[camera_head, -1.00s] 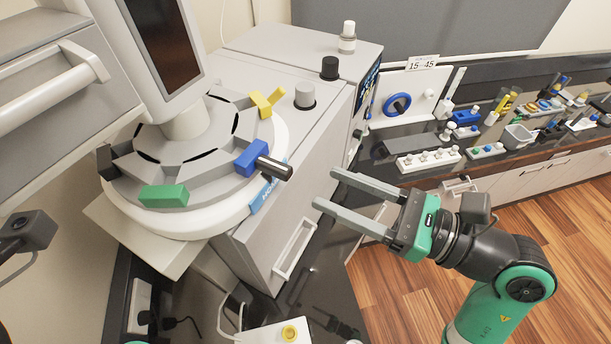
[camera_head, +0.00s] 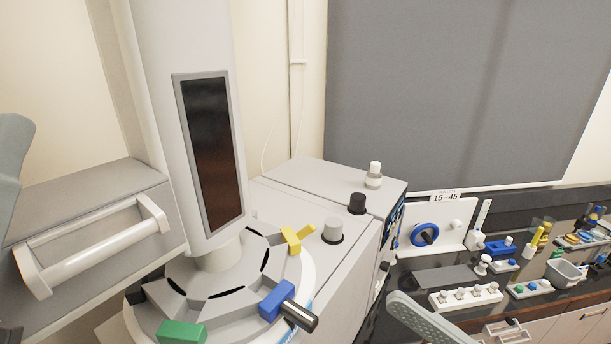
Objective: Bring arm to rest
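In the head view, one grey finger of my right gripper (camera_head: 428,320) rises from the bottom edge, to the right of the grey cabinet; the rest of that gripper and arm is out of frame. Nothing shows between fingers, and its opening is not visible. A grey rounded piece at the left edge (camera_head: 12,150) looks like part of my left gripper, close to the camera. Its other finger is out of view. Neither visible piece appears to touch anything.
A round turntable (camera_head: 210,290) with green (camera_head: 181,332), yellow (camera_head: 292,240) and blue (camera_head: 276,300) blocks stands at lower left beneath a column with a dark screen (camera_head: 211,150). A grey cabinet (camera_head: 345,275) stands beside it. Small parts crowd the right counter.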

